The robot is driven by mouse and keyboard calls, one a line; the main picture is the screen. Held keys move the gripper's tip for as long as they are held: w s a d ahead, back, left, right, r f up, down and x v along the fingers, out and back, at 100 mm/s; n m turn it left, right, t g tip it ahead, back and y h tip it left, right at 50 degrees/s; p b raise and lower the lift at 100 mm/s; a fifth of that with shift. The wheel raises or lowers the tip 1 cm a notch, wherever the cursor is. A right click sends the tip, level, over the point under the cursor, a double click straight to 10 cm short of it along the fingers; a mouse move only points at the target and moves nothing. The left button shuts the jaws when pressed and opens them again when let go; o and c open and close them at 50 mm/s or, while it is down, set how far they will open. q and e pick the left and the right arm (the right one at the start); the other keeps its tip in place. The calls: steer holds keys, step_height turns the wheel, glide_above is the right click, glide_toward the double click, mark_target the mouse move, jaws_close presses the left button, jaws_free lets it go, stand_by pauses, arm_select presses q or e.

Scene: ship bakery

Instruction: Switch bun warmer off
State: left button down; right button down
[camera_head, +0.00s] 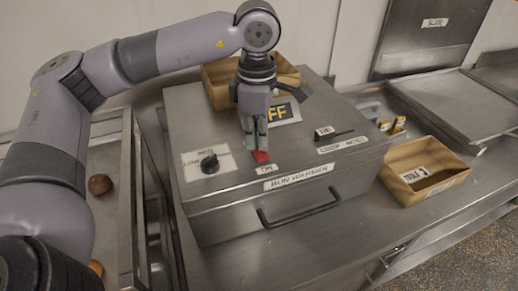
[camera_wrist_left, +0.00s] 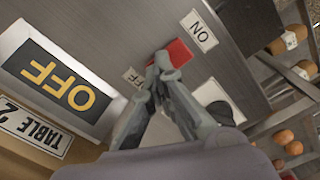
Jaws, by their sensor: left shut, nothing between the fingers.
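The bun warmer (camera_head: 230,205) is a steel box with a handle (camera_head: 300,207) on its front. On its top is a red switch (camera_head: 261,156), which also shows in the left wrist view (camera_wrist_left: 180,52) between an ON label (camera_wrist_left: 201,31) and a small OFF label (camera_wrist_left: 133,77). My left gripper (camera_head: 256,150) is shut and empty, pointing down, with its fingertips (camera_wrist_left: 162,66) at the red switch on its OFF-label side. I cannot tell whether they touch it. A larger OFF sign (camera_wrist_left: 58,82) shows yellow letters on black. My right gripper is not in view.
A black knob (camera_head: 209,163) and a slider lever (camera_head: 336,136) are also on the warmer's top. A cardboard box (camera_head: 222,88) stands behind the gripper. Another open box (camera_head: 424,169) stands at right. Buns (camera_head: 99,184) lie in a rack at left.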

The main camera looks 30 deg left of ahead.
arm_select(q)
steer(key=shift+r+p, duration=0.4)
steer(key=shift+r, duration=0.25)
steer(key=shift+r+p, duration=1.5)
steer(key=shift+r, duration=1.25)
steer(key=shift+f, duration=0.1)
